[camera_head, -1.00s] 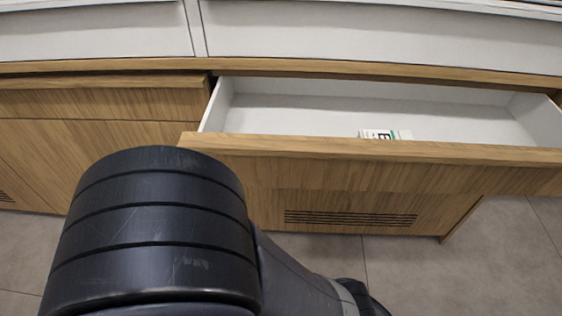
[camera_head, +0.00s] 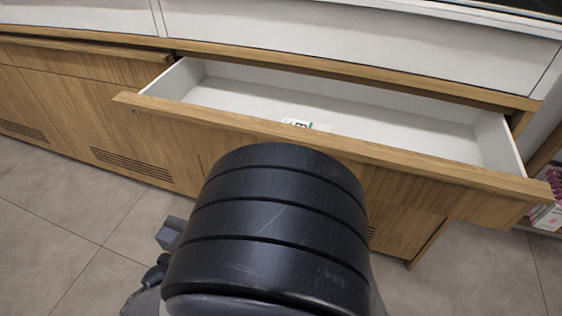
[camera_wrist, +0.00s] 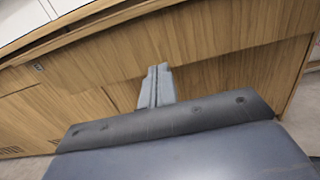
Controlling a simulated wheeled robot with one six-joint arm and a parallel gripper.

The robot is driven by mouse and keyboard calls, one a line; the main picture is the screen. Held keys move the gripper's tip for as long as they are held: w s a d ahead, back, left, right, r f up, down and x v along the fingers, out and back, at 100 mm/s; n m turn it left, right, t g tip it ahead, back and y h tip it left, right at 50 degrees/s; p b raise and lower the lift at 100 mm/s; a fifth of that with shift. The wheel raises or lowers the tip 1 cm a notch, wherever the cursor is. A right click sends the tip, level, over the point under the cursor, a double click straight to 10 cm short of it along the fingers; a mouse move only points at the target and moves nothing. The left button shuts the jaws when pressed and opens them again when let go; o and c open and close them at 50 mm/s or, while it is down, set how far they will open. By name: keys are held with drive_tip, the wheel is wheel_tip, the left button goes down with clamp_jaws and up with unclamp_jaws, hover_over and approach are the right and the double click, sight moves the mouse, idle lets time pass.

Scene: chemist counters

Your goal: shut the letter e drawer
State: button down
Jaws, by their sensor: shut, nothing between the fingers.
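The drawer (camera_head: 450,190) is pulled out from the counter, with a wooden front and a white inside. A small white card with a dark letter (camera_head: 298,122) lies in it, partly hidden by the front; I read the letter as an E. My black arm covers the lower middle of the head view. In the wrist view my gripper (camera_wrist: 158,72) is shut and empty, its fingers pointing at the wooden drawer front (camera_wrist: 90,72). I cannot tell whether the tips touch it.
A second wooden drawer (camera_head: 90,60) at the left stands only slightly out. Cabinet panels with vent slots (camera_head: 130,165) lie below. Tiled floor (camera_head: 60,225) is clear at the left. Shelves with pink boxes (camera_head: 548,215) stand at the far right.

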drive_tip(key=b+x, duration=0.3)
drive_tip(key=x, duration=1.1)
drive_tip(key=shift+b, duration=0.3)
drive_tip(key=shift+d, duration=0.1)
drive_tip(key=p, duration=0.1)
hover_over(280, 117)
drive_tip(key=shift+s, duration=0.1)
drive_tip(key=shift+d, duration=0.1)
drive_tip(key=shift+r, duration=0.15)
